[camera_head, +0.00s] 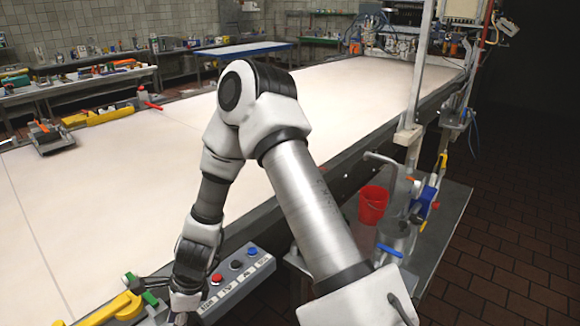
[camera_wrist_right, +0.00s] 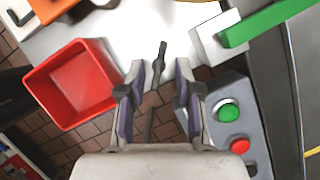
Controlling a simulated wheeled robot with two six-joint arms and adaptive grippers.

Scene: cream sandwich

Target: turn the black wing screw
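The black wing screw (camera_wrist_right: 160,58) shows in the right wrist view as a thin dark upright piece with a wider middle, in front of a white surface. My right gripper (camera_wrist_right: 157,76) is open, with one finger on each side of the screw and a visible gap to each. Whether the screw is deep between the fingers or beyond the tips is hard to tell. In the head view my right arm bends down to the lower left, and its gripper is mostly cut off at the bottom edge. The screw is not visible there. My left gripper is not in view.
The right wrist view shows a red container (camera_wrist_right: 68,88) at left, a green handle (camera_wrist_right: 262,24) at upper right and a grey button box (camera_wrist_right: 218,88). In the head view, a button box (camera_head: 262,268) and yellow bar (camera_head: 108,310) lie near my wrist; the long pale conveyor (camera_head: 110,190) is largely clear.

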